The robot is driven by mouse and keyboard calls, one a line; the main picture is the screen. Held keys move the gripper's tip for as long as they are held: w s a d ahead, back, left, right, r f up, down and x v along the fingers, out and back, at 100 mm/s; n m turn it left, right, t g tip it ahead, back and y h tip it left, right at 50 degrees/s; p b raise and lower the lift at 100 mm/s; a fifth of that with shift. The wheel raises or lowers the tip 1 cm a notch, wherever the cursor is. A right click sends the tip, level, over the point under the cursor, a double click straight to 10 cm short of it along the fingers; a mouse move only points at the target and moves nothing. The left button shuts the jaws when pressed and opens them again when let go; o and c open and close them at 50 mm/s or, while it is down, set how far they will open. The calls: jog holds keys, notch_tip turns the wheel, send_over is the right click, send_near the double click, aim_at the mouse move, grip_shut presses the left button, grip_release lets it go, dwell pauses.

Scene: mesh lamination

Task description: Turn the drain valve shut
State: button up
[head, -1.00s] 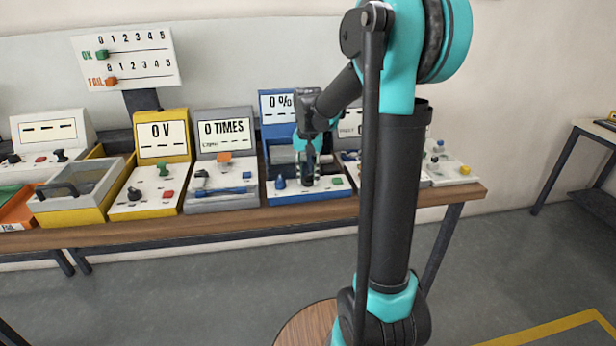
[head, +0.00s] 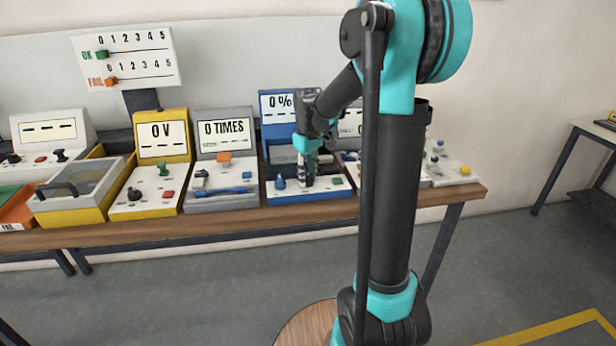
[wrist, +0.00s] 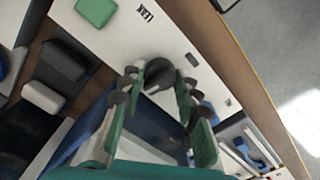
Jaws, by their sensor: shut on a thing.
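The blue-and-white tester (head: 318,195) with a "0 %" display (head: 280,102) stands on the bench, right of the middle. My gripper (head: 306,183) points down at its white front panel. In the wrist view my green-padded fingers (wrist: 158,80) close around a dark round knob (wrist: 160,66) on that panel, which I take to be the drain valve. In the head view the fingers and arm hide this knob, so its turn angle cannot be read.
On the same panel are a blue knob (head: 280,183) to the left and a green button (head: 337,180) to the right, which also shows in the wrist view (wrist: 96,10). A grey "0 TIMES" tester (head: 222,190) stands to the left. The bench's front edge is close.

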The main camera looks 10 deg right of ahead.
aim_at(308, 176)
jog(key=shift+n, duration=1.1)
jog(key=o, duration=1.2)
jog(key=shift+c, duration=0.2)
notch_tip(308, 176, up, 12)
